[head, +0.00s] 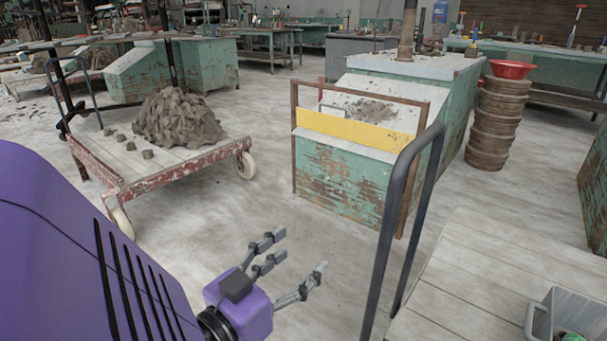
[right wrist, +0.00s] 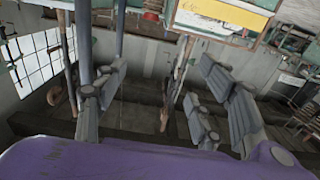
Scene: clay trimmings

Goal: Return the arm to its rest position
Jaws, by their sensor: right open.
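My right gripper (head: 302,250) shows at the bottom middle of the head view, with a purple body and grey fingers. Its fingers are spread apart with nothing between them, above the pale floor. In the right wrist view the same gripper (right wrist: 165,105) has its fingers wide apart and empty. My left gripper is in neither view. A heap of grey-brown clay trimmings (head: 178,118) lies on a low cart (head: 128,172) at the left, apart from the gripper. Several small clay lumps lie beside the heap.
A green bin (head: 335,187) with a yellow strip stands ahead. A dark handle rail (head: 385,235) rises right of my gripper from a plank cart (head: 465,280). A grey bucket (head: 567,305) sits on it. Stacked brown rings (head: 495,125) carry a red bowl (head: 512,69). The middle floor is clear.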

